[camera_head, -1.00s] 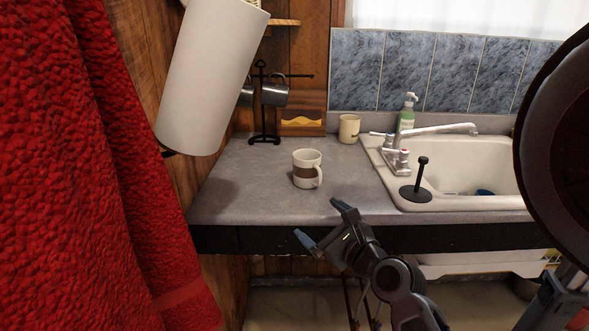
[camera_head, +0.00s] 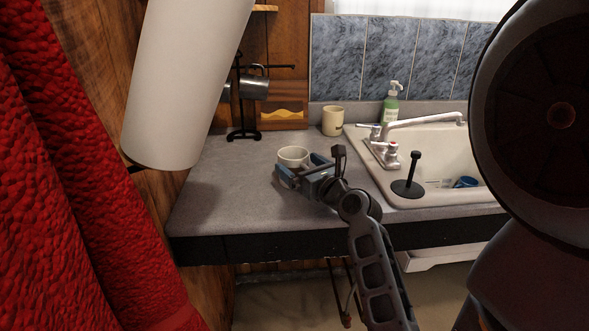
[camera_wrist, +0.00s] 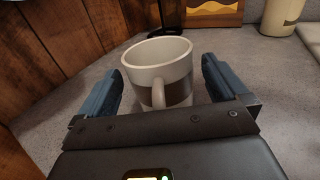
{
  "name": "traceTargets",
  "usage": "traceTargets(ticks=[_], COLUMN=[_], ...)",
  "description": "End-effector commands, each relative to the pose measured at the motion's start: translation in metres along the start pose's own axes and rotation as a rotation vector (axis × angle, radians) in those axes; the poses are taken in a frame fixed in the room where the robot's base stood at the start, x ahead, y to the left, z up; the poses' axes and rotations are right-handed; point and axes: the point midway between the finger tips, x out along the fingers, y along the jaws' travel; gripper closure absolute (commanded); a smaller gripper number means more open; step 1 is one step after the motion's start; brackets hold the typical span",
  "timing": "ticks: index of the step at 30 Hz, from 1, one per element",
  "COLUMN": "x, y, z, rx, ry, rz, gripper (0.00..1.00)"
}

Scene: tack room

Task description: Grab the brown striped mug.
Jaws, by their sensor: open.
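The brown striped mug (camera_head: 292,155) is white with a brown band and stands upright on the grey counter (camera_head: 225,185). In the head view my gripper (camera_head: 299,172) is in front of it and hides its lower part. In the wrist view the mug (camera_wrist: 160,75) stands between the two blue fingers of my open gripper (camera_wrist: 162,88), with its handle towards the palm. A gap shows on each side, so the fingers do not look closed on it.
A cream cup (camera_head: 333,121) and a green soap bottle (camera_head: 391,103) stand behind. A sink (camera_head: 440,150) with a black plunger (camera_head: 409,187) is at the right. A black rack (camera_head: 241,105) holds metal mugs. A red towel (camera_head: 85,190) and a paper roll (camera_head: 185,85) are at the left.

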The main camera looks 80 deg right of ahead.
Motion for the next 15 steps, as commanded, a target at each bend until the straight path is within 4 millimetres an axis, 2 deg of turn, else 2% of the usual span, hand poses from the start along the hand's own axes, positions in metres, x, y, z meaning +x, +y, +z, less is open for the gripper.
traceTargets(ticks=[4, 11, 15], x=[0.0118, 0.0128, 0.0127], y=[-0.0003, 0.0001, 0.0002], z=[-0.0003, -0.0009, -0.0008], rx=[-0.002, -0.002, -0.002], ry=[0.001, 0.001, 0.001], rz=[-0.001, -0.001, -0.001], gripper=[0.0, 0.0, 0.12])
